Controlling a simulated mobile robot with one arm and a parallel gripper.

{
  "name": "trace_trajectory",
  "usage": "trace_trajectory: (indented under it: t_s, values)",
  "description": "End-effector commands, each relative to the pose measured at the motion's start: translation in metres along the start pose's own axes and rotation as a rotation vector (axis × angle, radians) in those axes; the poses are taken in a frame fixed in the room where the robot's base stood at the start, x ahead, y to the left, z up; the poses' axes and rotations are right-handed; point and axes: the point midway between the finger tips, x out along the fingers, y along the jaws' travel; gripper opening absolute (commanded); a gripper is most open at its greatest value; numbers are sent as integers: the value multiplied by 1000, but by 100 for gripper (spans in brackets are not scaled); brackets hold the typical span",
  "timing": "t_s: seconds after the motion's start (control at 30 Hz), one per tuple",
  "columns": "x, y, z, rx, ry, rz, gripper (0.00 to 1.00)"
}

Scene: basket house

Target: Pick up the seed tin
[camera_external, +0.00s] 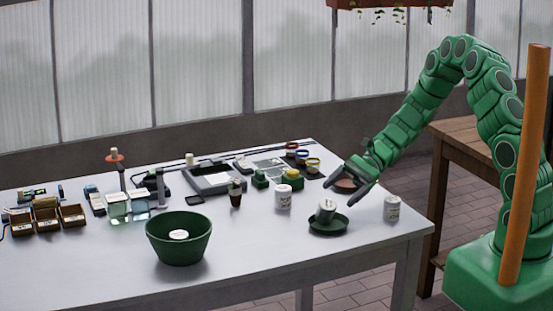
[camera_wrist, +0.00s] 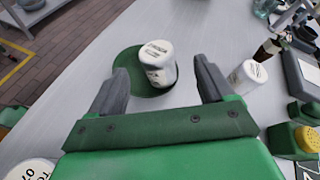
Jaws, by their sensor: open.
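Several white labelled tins are in view; I cannot read which label says seed. One tin (camera_external: 326,211) sits tilted on a dark green saucer (camera_external: 328,230) near the right part of the table. In the wrist view this tin (camera_wrist: 157,65) and the saucer (camera_wrist: 128,62) show ahead, the tin lying between the lines of my fingers. My gripper (camera_external: 342,191) is open and empty, above and just behind the saucer, apart from the tin. A second tin (camera_external: 283,197) stands behind left, also in the wrist view (camera_wrist: 247,76). A third (camera_external: 392,208) stands at the right edge.
A green bowl (camera_external: 160,240) with a white-topped thing inside stands front left. Wooden boxes (camera_external: 47,218) stand far left. The front right table surface is clear.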

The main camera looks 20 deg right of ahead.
Motion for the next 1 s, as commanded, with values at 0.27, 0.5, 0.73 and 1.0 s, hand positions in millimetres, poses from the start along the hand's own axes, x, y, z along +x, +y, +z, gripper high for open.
trace_trajectory:
  t_s: [0.27,0.5,0.73,1.0]
  values:
    - [21,1,0,0,1,1,81]
    - [46,5,-1,1,-4,3,81]
    - [68,5,-2,-1,0,1,81]
    - [69,5,-2,-1,1,0,75]
